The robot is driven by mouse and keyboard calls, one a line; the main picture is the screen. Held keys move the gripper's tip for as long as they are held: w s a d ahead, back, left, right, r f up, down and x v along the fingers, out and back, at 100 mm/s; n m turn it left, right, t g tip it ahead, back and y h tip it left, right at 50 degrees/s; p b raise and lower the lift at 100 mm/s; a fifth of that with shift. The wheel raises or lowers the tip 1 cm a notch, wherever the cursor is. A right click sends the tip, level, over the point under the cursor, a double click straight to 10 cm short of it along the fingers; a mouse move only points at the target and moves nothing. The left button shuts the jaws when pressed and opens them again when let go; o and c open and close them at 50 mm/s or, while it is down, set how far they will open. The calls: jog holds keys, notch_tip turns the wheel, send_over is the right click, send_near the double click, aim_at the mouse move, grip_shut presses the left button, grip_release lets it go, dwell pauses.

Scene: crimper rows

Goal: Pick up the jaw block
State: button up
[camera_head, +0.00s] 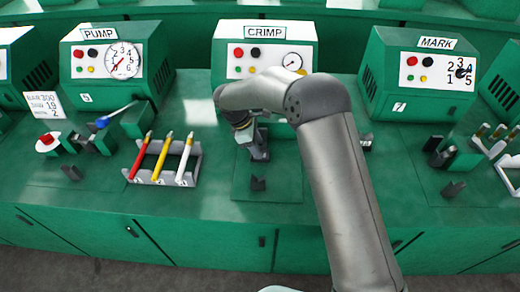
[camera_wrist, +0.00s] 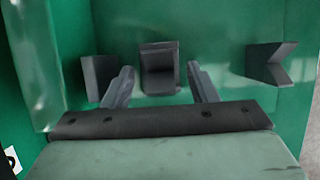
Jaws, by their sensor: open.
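A dark grey block (camera_wrist: 160,56), which looks like the jaw block, stands in the middle of the wrist view against the green surface. My gripper (camera_wrist: 161,76) is open, with one finger on each side of this block and a visible gap to each. I cannot tell how deep the fingertips reach beside it. In the head view my gripper (camera_head: 259,152) points down in front of the CRIMP machine (camera_head: 265,52), and the block is hidden there behind it.
Another dark piece (camera_wrist: 98,76) stands left of my fingers in the wrist view. A rack (camera_head: 160,178) with red, yellow and white pens lies to the left. The PUMP machine (camera_head: 108,65) and the MARK machine (camera_head: 425,75) stand either side, with dark fixtures in front.

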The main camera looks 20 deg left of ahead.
jog(key=shift+d+f, duration=0.25)
jog(key=shift+f, duration=0.25)
grip_shut()
jog(key=shift+w, duration=0.1)
jog(key=shift+r, duration=0.15)
